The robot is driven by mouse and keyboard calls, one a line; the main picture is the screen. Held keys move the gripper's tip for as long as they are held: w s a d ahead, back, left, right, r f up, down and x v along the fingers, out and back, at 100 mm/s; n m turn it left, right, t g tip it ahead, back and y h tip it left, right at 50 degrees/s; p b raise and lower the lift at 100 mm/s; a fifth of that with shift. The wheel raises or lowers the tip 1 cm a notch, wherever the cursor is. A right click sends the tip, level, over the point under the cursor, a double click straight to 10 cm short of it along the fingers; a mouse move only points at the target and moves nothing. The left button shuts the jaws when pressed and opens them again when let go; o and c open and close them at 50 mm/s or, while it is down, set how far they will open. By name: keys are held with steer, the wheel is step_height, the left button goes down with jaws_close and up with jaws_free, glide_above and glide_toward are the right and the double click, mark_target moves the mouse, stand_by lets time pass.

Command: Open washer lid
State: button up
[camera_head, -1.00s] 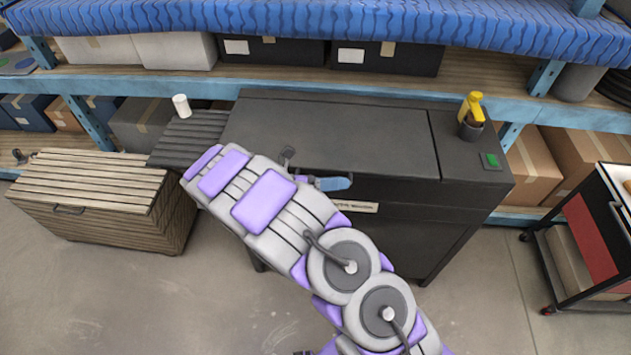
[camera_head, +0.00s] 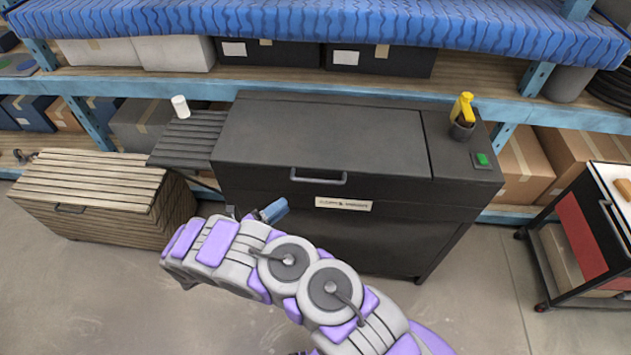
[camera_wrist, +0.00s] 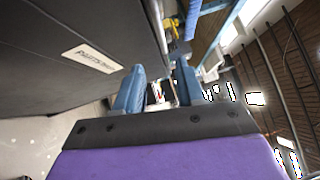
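The dark grey washer (camera_head: 400,225) stands in the middle of the head view. Its flat lid (camera_head: 325,135) lies shut on top, with a bar handle (camera_head: 318,177) at the lid's front edge. A white label (camera_head: 343,204) sits below the handle, and it also shows in the wrist view (camera_wrist: 93,58). My gripper (camera_head: 262,212) is in front of the washer, below and left of the handle and apart from it. In the wrist view its two blue fingers (camera_wrist: 157,85) stand apart with nothing between them.
A green button (camera_head: 482,159) and a yellow bottle in a cup (camera_head: 463,112) are on the washer's right side. A slatted side shelf holds a white cup (camera_head: 180,106). A wooden chest (camera_head: 90,195) stands left, a cart (camera_head: 585,240) right. Shelving (camera_head: 300,75) runs behind.

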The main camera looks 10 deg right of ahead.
mark_target(317, 181)
steer(key=b+x, duration=0.2)
steer(key=x, duration=1.2)
steer(key=shift+w+d+r, duration=0.1)
steer(key=shift+d, duration=0.1)
jaws_close()
